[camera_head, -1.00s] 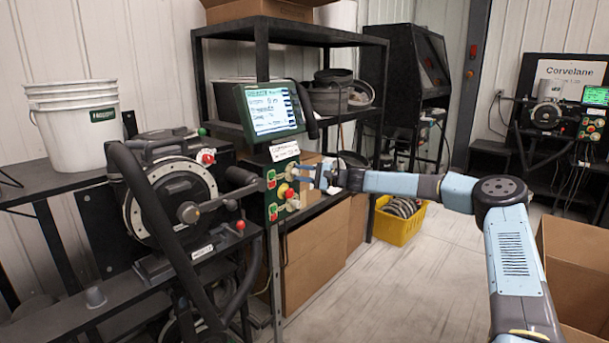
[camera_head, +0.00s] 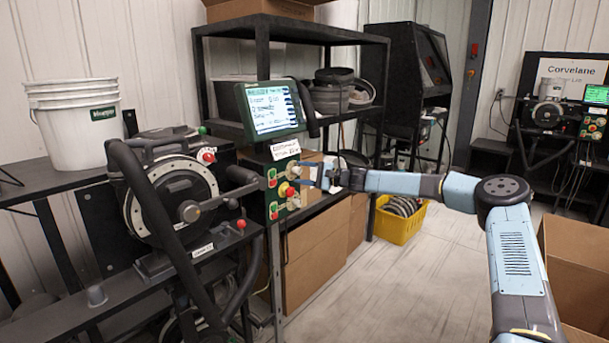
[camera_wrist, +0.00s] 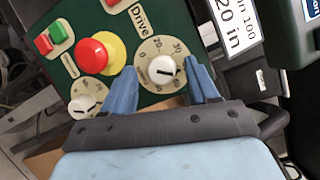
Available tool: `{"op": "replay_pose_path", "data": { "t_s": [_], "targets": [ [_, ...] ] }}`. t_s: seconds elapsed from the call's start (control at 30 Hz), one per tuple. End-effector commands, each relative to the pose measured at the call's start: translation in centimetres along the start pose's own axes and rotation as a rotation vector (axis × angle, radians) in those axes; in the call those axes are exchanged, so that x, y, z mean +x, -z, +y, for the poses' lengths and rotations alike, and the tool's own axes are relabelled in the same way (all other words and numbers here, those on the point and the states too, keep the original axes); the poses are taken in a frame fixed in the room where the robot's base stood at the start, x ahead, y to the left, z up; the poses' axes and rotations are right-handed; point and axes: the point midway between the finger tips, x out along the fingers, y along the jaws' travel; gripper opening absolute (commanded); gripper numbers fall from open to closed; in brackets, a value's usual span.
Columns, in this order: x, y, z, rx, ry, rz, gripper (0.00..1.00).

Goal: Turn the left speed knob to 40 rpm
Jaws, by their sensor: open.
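In the wrist view, a white round knob (camera_wrist: 163,70) with a dark pointer line sits on a pale numbered dial beside the word "Drive" on a dark green panel (camera_wrist: 152,10). The pointer points to the right in this view; the exact value is too small to read. My gripper (camera_wrist: 164,77) is open, its blue fingers on either side of this knob, with no clear contact. A second, smaller white knob (camera_wrist: 83,104) on its own dial is at lower left. In the head view, my gripper (camera_head: 318,174) is at the control panel (camera_head: 273,211), below the screen.
A red mushroom button (camera_wrist: 95,55) on a yellow base stands close to the left finger. Red and green push buttons (camera_wrist: 46,38) are farther left. The screen (camera_head: 270,110) is above the panel. The seed meter (camera_head: 170,200) stands to its left.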

Motion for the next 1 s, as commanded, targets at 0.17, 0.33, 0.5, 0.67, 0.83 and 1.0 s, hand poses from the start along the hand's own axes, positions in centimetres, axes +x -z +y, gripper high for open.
{"op": "replay_pose_path", "data": {
  "t_s": [0.17, 0.33, 0.5, 0.67, 0.83, 1.0],
  "targets": [
    [-2.5, 0.1, 0.0, 0.0, 0.0, 0.003, 0.59],
    [-5.8, 0.1, 0.0, 0.0, 0.0, 0.003, 0.59],
    [-9.1, 0.1, 0.1, 0.0, 0.0, 0.003, 0.59],
    [-11.6, 0.1, 0.1, 0.0, 0.0, 0.002, 0.59],
    [-13.1, 0.1, 0.2, 0.001, -0.001, 0.002, 0.59],
    [-13.4, 0.0, 0.3, 0.001, -0.001, 0.0, 0.59]
  ]
}}
